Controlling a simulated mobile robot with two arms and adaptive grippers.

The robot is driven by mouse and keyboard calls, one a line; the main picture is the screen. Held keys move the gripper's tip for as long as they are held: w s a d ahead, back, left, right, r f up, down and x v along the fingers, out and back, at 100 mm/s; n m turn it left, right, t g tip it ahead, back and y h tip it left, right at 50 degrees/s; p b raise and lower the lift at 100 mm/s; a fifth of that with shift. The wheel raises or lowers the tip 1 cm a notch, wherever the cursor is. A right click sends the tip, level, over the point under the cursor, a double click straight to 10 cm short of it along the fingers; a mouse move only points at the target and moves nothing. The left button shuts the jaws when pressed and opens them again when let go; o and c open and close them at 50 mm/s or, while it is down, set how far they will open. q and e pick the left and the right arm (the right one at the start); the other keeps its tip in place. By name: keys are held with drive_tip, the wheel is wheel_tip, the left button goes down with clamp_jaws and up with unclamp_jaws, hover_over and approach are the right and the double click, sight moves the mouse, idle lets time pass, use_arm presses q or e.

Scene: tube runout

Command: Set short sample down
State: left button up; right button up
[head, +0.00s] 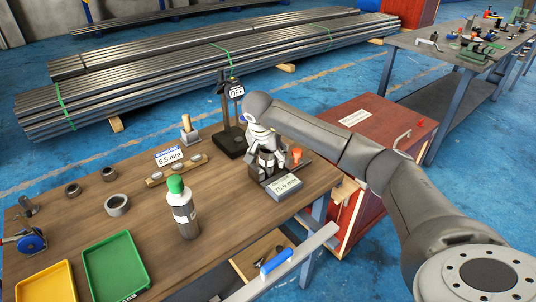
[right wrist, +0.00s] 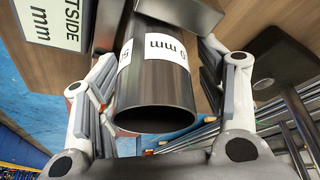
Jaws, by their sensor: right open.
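The short sample is a dark grey tube with a white "mm" label. In the right wrist view the tube (right wrist: 158,95) lies between the fingers of my right gripper (right wrist: 160,105), its open end towards the camera. The fingers are spread; I cannot tell whether either still touches the tube. A grey metal block (right wrist: 185,14) is right behind the tube. In the head view my right gripper (head: 267,158) is low over a dark block at the bench's right end, behind a plate reading about 75.0 mm (head: 284,187). There the gripper mostly hides the tube. My left gripper is out of view.
A gauge stand with a display (head: 236,92) stands just left of the gripper. A green-capped bottle (head: 182,210), several rings (head: 117,205), a green tray (head: 116,268) and a yellow tray (head: 48,284) occupy the bench. A red cabinet (head: 375,125) is at the right.

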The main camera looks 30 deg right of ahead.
drive_tip(key=shift+a, duration=0.1)
drive_tip(key=shift+r, duration=0.4)
drive_tip(key=v, duration=1.2)
drive_tip(key=shift+r, duration=0.25)
drive_tip(key=shift+f, duration=0.1)
